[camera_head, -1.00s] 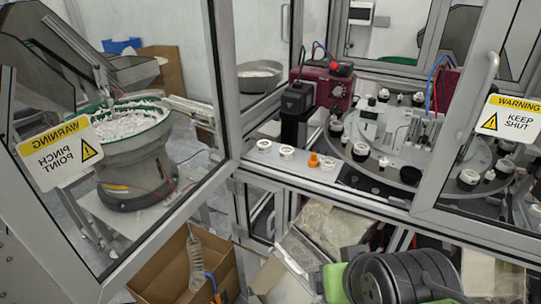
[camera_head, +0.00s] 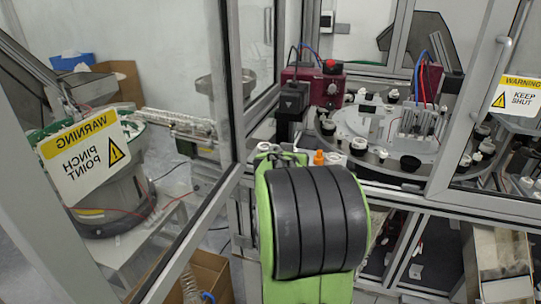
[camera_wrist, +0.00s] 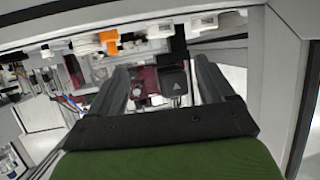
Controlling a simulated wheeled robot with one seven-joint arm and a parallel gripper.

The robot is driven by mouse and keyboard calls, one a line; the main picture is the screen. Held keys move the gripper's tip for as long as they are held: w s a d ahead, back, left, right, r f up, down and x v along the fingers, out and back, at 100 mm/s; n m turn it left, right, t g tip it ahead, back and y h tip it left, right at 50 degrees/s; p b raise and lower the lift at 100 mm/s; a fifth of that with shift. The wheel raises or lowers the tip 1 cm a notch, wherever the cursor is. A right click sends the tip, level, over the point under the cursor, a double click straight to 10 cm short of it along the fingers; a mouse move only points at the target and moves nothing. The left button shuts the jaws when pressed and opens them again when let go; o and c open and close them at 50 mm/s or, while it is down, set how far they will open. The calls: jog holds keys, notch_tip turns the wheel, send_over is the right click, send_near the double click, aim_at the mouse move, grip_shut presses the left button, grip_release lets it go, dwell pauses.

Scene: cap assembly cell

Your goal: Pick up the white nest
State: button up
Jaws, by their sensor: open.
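Small white ring-shaped parts stand on the ledge of the cell. In the wrist view, which is upside down, one white ring (camera_wrist: 158,30) and another white ring (camera_wrist: 202,24) lie near the top edge, beside an orange part (camera_wrist: 110,40) and a smaller white piece (camera_wrist: 88,46). I cannot tell for sure which one is the white nest. In the head view a white ring (camera_head: 267,147) shows just above my arm, and the orange part (camera_head: 318,157) is right of it. My gripper (camera_wrist: 158,68) is open and empty, its fingers apart from the parts.
A dark red device (camera_head: 325,88) with a black block stands behind the ledge. The round table (camera_head: 375,160) with black and white parts is to the right.

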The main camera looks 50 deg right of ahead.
jog(key=p+x, duration=0.1)
jog(key=x, duration=0.7)
jog(key=shift+w+d+f, duration=0.1)
jog(key=shift+w+d, duration=0.1)
jog(key=shift+w, duration=0.05)
jog(key=p+x, duration=0.1)
jog(key=x, duration=0.4)
jog(key=shift+a, duration=0.1)
jog(key=shift+s+a, duration=0.1)
jog(key=shift+s, duration=0.05)
jog(key=shift+c, duration=1.3)
jog(key=c, duration=0.9)
